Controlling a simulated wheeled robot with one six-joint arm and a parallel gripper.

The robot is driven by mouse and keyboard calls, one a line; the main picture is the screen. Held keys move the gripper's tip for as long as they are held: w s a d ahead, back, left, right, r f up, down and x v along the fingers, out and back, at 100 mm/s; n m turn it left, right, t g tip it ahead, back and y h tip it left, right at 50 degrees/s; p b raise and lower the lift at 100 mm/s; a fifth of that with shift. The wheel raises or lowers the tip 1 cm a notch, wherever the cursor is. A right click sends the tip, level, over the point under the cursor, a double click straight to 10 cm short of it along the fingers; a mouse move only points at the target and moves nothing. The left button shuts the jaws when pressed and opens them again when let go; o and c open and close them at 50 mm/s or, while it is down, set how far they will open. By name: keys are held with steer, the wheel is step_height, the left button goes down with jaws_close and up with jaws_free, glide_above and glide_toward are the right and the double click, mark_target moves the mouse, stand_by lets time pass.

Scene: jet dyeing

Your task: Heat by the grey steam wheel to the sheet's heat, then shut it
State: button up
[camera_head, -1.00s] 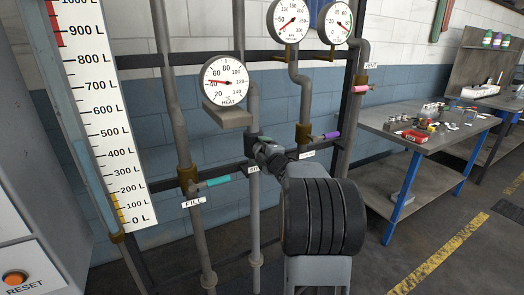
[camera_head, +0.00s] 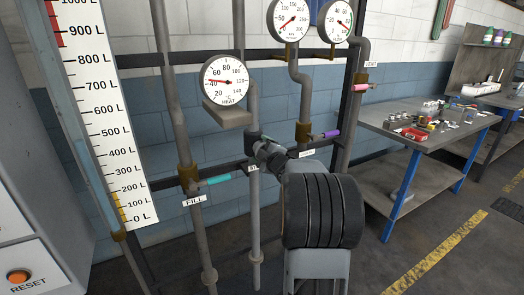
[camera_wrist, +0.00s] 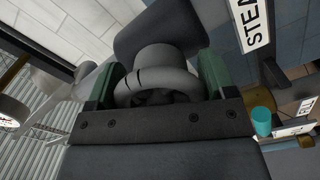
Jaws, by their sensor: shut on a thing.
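The grey steam wheel (camera_wrist: 158,85) sits between the green-padded fingers of my gripper (camera_wrist: 155,88) in the wrist view, and the gripper is shut on it. In the head view the wheel is mostly hidden behind my gripper (camera_head: 270,156) at the steam pipe. A STEAM label (camera_wrist: 252,22) shows beside it in the wrist view. The HEAT gauge (camera_head: 225,81) is above the wheel, its red needle pointing left near the 40 mark. No sheet with a heat value can be made out.
The FILL valve with a teal handle (camera_head: 218,180) is left of the wheel, and a purple-handled valve (camera_head: 325,135) is right of it. A level scale (camera_head: 105,120) stands at the left. A workbench (camera_head: 420,135) with small items is at the right.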

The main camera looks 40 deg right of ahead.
steer(key=o, duration=0.9)
steer(key=shift+s+a, duration=0.3)
steer(key=shift+s, duration=1.95)
steer(key=shift+s+a, duration=0.3)
steer(key=shift+s, duration=2)
steer(key=shift+s+a, duration=0.3)
steer(key=shift+s, duration=1.95)
